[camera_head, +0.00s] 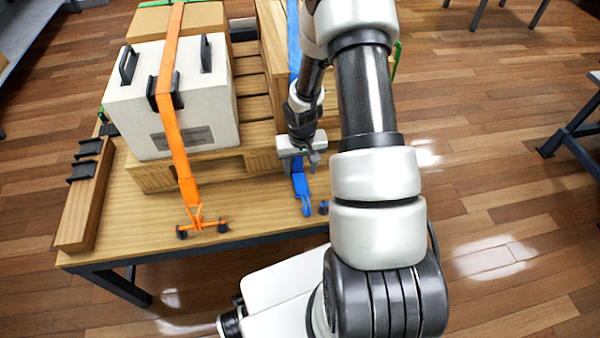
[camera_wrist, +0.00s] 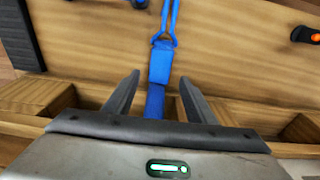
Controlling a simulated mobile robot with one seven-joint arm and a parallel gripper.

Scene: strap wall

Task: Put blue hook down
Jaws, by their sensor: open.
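The blue strap (camera_wrist: 156,95) runs down over the front of the pallet to the table top. Its end splits into the two thin legs of the blue hook (camera_wrist: 166,28), which lies on or just over the bare table; the far end of the hook is cut off in the wrist view. In the head view the blue hook (camera_head: 306,206) shows near the table's front edge. My gripper (camera_wrist: 160,79) is open, with one finger on each side of the strap and the hook beyond the fingertips. In the head view my gripper (camera_head: 312,160) is at the pallet's front right.
An orange strap (camera_head: 170,110) crosses a white case (camera_head: 150,135) on the pallet (camera_head: 150,177), its orange hook (camera_head: 197,222) on the table. A wooden bar with black hooks (camera_head: 85,205) lies at the left. The table front (camera_head: 255,215) between the hooks is clear.

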